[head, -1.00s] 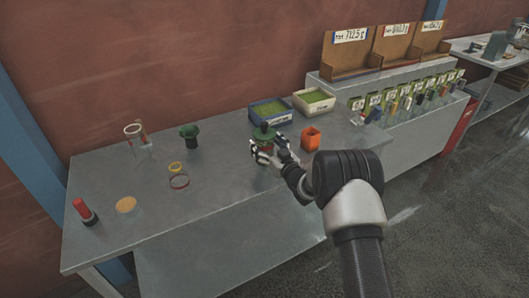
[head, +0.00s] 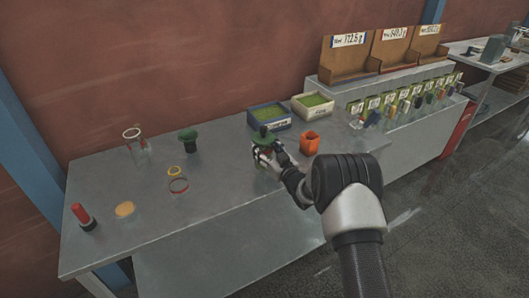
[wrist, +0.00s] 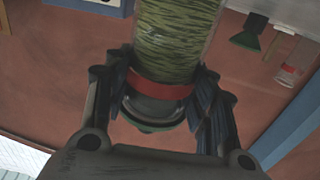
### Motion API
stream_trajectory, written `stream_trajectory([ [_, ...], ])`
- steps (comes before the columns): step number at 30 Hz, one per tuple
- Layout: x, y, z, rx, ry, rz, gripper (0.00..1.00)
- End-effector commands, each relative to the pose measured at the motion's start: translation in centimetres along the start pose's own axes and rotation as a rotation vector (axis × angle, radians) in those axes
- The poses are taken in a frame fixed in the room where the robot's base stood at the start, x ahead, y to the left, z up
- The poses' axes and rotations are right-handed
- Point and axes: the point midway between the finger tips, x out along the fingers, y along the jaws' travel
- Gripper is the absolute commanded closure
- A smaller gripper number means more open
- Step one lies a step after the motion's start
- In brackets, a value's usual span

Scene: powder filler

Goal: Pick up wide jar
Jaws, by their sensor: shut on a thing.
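My gripper (wrist: 160,95) is shut around the neck of a clear jar (wrist: 178,35) filled with green, leafy stuff. I take this for the wide jar. In the wrist view a red band (wrist: 160,92) circles it between the fingers, with a clear rim and a dark green piece beyond. In the head view my gripper (head: 265,154) is over the middle of the table, below a dark green top (head: 264,138). The fingers hide most of the jar there. I cannot tell whether its base touches the table.
A blue bin (head: 283,125) and a white bin (head: 300,110) of green stuff stand behind my gripper. An orange cup (head: 309,146) is close on its right.

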Motion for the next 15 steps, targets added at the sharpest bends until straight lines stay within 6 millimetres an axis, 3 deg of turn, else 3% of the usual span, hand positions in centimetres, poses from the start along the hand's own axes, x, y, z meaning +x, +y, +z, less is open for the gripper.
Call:
stream_trajectory([
  [8, 0.0, 0.0, -2.6, -0.001, 0.003, 0.000, 0.71],
  [15, 0.1, 0.0, -8.8, -0.002, 0.007, 0.000, 0.71],
])
